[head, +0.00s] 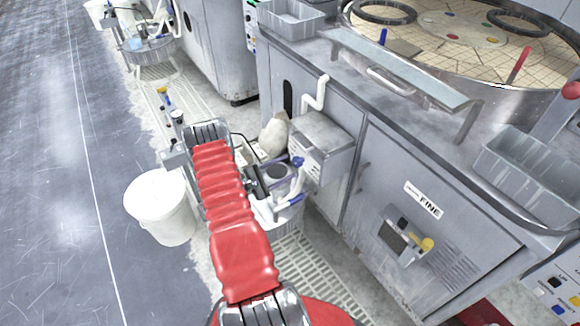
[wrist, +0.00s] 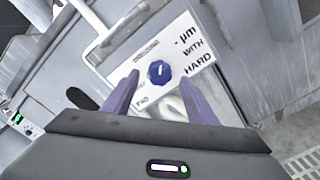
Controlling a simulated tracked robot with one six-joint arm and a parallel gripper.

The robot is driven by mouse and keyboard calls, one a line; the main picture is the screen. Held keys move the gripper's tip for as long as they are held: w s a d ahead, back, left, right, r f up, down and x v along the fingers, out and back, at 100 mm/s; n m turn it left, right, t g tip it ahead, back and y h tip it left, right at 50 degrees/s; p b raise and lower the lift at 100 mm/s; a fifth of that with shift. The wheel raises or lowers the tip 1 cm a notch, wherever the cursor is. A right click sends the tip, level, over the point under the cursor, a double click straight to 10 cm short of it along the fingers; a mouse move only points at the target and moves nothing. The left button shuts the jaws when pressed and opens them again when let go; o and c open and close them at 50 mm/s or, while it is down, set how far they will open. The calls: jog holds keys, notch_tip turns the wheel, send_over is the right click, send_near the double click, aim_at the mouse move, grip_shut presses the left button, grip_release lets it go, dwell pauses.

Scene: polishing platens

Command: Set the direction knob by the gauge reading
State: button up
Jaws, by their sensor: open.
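A blue knob (wrist: 158,72) with a short white mark sits on a white lettered plate (wrist: 205,75) in the wrist view. The mark points roughly up in the picture. The plate's readable words include "µm", "WITH" and "HARD"; small labels around the knob are too blurred to read. My gripper (wrist: 159,80) is open, with its two purple fingers on either side of the knob in the picture. I cannot tell whether they touch it. In the head view, my arm reaches toward a grey box (head: 322,133) on the machine front. I cannot make out a gauge reading in either view.
A white bucket (head: 160,205) stands on the floor left of my arm. A cabinet door carries a "FINE" label (head: 423,200) and a yellow-handled fitting. A round platen (head: 455,50) and a grey tray (head: 528,170) are above. Open floor lies at left.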

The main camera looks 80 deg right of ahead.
jog(key=v, duration=1)
dwell(0.5)
